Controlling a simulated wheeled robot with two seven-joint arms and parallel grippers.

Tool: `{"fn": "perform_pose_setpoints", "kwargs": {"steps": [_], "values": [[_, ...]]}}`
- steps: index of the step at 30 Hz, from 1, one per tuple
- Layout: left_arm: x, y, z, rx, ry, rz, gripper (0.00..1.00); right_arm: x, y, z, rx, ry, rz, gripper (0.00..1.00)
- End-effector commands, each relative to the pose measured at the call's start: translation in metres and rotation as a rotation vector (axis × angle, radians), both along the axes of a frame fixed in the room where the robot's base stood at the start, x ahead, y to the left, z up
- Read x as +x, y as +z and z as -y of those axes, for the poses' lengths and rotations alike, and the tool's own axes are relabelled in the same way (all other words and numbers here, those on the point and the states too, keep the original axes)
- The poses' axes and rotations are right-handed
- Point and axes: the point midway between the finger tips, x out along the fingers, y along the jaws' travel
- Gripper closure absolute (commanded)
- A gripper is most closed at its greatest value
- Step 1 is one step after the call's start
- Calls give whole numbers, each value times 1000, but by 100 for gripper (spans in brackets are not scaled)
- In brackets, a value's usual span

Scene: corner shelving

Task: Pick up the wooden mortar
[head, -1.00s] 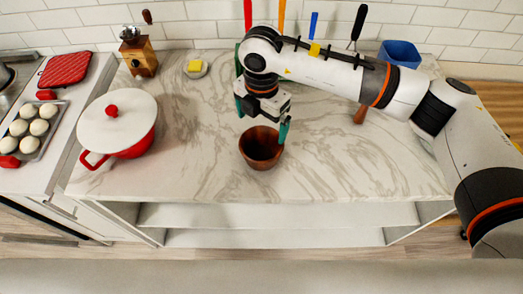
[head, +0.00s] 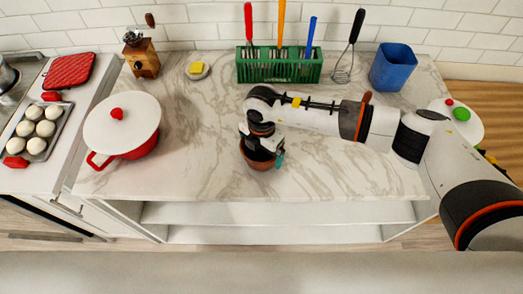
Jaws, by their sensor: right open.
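The wooden mortar (head: 257,164) is a brown bowl standing upright on the marble counter, left of the middle of the head view. My right gripper (head: 262,152) is directly above it, pointing down and open. One teal fingertip shows at the mortar's right side. The other fingertip is mostly hidden, and I cannot tell whether either touches the wood. The gripper covers most of the mortar's mouth. My left gripper is not in view.
A red pot with a white lid (head: 120,118) stands to the left. A green utensil rack (head: 278,70), a whisk (head: 344,70) and a blue container (head: 397,68) stand at the back. The counter (head: 205,150) is clear between pot and mortar.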

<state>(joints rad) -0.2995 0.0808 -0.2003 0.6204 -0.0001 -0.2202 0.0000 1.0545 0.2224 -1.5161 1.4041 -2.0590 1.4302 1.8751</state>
Motion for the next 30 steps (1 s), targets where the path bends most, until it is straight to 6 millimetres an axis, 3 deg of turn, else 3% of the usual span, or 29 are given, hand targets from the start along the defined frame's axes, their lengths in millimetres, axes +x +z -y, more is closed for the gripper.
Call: {"fn": "perform_pose_setpoints", "kwargs": {"steps": [4,11,20,30], "values": [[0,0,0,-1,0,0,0,0,0,0,0,0,0,0],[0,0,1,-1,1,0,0,0,0,0,1,0,1,36],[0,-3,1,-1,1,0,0,1,6,-1,3,0,3,36],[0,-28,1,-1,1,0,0,2,67,-1,3,1,6,36]]}}
